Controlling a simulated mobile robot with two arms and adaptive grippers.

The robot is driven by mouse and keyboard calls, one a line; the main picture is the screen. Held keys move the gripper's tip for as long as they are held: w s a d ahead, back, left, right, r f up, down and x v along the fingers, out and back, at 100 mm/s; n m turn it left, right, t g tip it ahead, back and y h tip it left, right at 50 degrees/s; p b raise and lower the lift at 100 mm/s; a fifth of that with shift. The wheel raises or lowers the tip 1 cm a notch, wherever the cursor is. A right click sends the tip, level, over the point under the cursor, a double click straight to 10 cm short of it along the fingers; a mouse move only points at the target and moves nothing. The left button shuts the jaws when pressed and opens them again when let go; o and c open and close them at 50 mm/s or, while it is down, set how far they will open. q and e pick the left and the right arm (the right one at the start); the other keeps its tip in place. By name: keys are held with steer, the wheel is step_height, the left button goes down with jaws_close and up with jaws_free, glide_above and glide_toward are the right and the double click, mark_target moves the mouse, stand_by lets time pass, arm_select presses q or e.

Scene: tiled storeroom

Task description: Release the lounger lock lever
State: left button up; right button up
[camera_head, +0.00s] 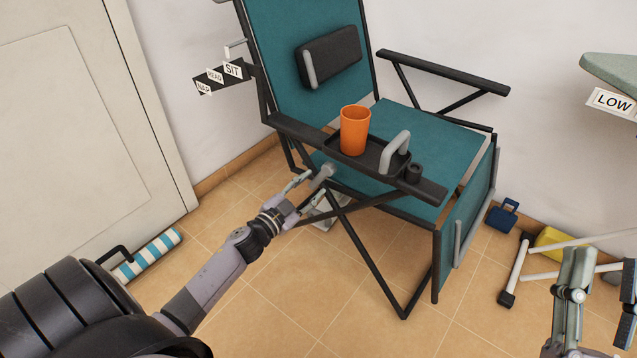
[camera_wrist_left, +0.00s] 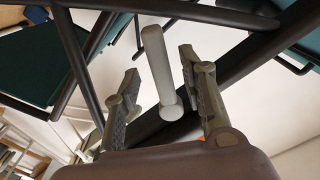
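The lounger (camera_head: 420,135) has a teal seat and back on a dark frame. A light grey lever with a rounded end (camera_head: 322,174) sits under its near armrest; I take it for the lock lever. In the left wrist view the lever (camera_wrist_left: 157,65) lies between the two fingers of my left gripper (camera_wrist_left: 160,95), with gaps on both sides. In the head view my left gripper (camera_head: 308,190) is open at the lever, below the armrest. My right gripper (camera_head: 601,285) is at the lower right, away from the lounger, its fingers apart and empty.
The near armrest carries a tray (camera_head: 370,160) with an orange cup (camera_head: 355,130) and a grey handle (camera_head: 396,150). A label plate (camera_head: 222,77) reads NAP, READ, SIT. A striped roll (camera_head: 148,256) lies by the door. A blue padlock-like object (camera_head: 503,217) stands right.

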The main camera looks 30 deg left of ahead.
mark_target(316, 183)
arm_select(q)
steer(key=shift+w+d+b, duration=0.2)
steer(key=shift+w+b, duration=0.15)
steer(key=shift+w, duration=1.6)
arm_select(e)
steer(key=shift+s+d+r+t+y, duration=0.2)
steer(key=shift+s+r+t+y, duration=0.4)
steer(key=shift+s+r+t, duration=0.8)
arm_select(q)
steer(key=shift+c, duration=0.5)
arm_select(e)
steer(key=shift+s, duration=0.1)
arm_select(q)
jaws_close()
